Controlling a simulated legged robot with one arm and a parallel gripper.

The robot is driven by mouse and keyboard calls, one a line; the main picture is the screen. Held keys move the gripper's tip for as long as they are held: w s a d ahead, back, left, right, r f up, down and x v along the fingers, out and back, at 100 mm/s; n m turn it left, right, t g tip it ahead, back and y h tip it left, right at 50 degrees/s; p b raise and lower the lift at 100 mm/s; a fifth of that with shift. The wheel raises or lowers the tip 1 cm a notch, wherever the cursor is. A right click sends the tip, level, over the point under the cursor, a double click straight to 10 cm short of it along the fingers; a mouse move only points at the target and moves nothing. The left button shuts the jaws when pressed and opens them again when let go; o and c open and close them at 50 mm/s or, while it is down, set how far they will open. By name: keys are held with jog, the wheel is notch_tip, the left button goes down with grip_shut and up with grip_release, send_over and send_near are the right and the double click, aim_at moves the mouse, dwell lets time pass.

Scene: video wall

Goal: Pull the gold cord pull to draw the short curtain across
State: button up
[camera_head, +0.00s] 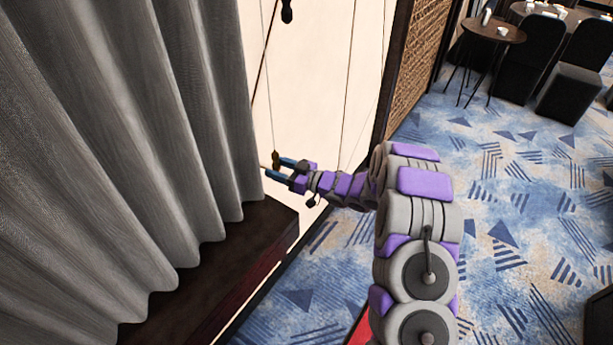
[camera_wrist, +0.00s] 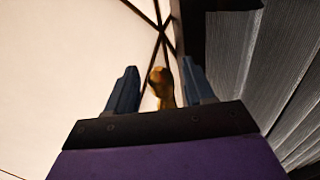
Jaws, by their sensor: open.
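The gold cord pull (camera_head: 276,157) hangs in front of the pale wall, right of the grey curtain (camera_head: 130,130). My gripper (camera_head: 276,167) is open at the pull, with its blue fingers pointing left toward the curtain. In the wrist view the gold pull (camera_wrist: 160,86) shows between the two fingers of my gripper (camera_wrist: 159,70), with some space on each side. I cannot tell exactly how deep it sits between them. The curtain (camera_wrist: 275,70) also shows at the right of the wrist view.
A dark pull (camera_head: 287,12) hangs on another cord higher up. A dark wooden ledge (camera_head: 235,265) runs below the curtain. A round table (camera_head: 492,28) and dark chairs (camera_head: 573,78) stand at the far right.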

jog(key=p+v, duration=0.2)
jog(key=v, duration=1.4)
jog(key=shift+d, duration=0.25)
